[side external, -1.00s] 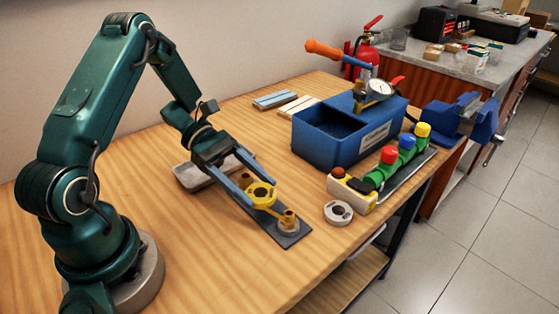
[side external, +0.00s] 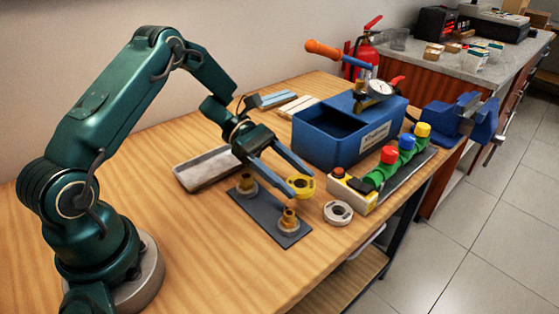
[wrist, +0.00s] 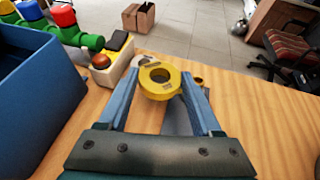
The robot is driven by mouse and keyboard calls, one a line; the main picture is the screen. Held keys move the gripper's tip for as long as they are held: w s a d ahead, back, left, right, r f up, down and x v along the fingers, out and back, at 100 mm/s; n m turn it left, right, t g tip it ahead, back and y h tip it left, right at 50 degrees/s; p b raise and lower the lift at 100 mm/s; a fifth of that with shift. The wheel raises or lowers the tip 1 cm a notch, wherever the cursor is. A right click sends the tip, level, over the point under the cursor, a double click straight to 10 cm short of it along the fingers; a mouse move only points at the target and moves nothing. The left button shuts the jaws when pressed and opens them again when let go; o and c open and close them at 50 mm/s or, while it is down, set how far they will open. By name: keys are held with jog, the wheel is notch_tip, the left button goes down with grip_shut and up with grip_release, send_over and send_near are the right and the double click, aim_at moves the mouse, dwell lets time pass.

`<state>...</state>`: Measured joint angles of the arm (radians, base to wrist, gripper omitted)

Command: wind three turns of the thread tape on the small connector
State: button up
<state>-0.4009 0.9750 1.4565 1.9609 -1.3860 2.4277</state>
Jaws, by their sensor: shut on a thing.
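My gripper (side external: 303,189) is shut on a yellow ring-shaped roll of thread tape (side external: 300,181), held above the bench. In the wrist view the roll (wrist: 147,86) sits between the two blue fingertips. A dark grey plate (side external: 265,212) carries two brass connectors on round bases. The back-left connector (side external: 246,182) and the front connector (side external: 289,219) both stand upright, apart from the roll. I cannot tell which is the small one, nor whether tape is on either. Part of one brass connector shows right of the roll in the wrist view (wrist: 198,80).
A white ring-shaped roll (side external: 338,213) lies on the bench right of the plate. A blue bin (side external: 325,148), a valve assembly (side external: 387,167) and a box with a red button (side external: 350,190) stand beyond. A grey tray (side external: 203,172) lies behind the plate. The front-left bench is clear.

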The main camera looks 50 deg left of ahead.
jog(key=shift+w+d, duration=0.2)
jog(key=shift+d, duration=0.35)
jog(key=shift+w+d, duration=0.2)
jog(key=shift+d, duration=0.35)
jog(key=shift+s+d, duration=0.15)
jog(key=shift+d, duration=1.25)
jog(key=shift+s+d, duration=1.15)
jog(key=shift+d, duration=0.25)
jog(key=shift+s+d, duration=0.3)
jog(key=shift+s, duration=0.35)
jog(key=shift+s+d, duration=0.3)
jog(key=shift+s, duration=0.3)
jog(key=shift+s+a, duration=0.2)
jog(key=shift+s, duration=1.2)
jog(key=shift+s+a, duration=0.5)
jog(key=shift+s, duration=0.25)
jog(key=shift+s+a, duration=0.45)
jog(key=shift+s, duration=0.3)
jog(key=shift+s+a, duration=0.35)
jog(key=shift+a, duration=0.5)
jog(key=shift+s+a, duration=0.3)
jog(key=shift+a, duration=0.5)
jog(key=shift+w+a, duration=0.15)
jog(key=shift+a, duration=1.2)
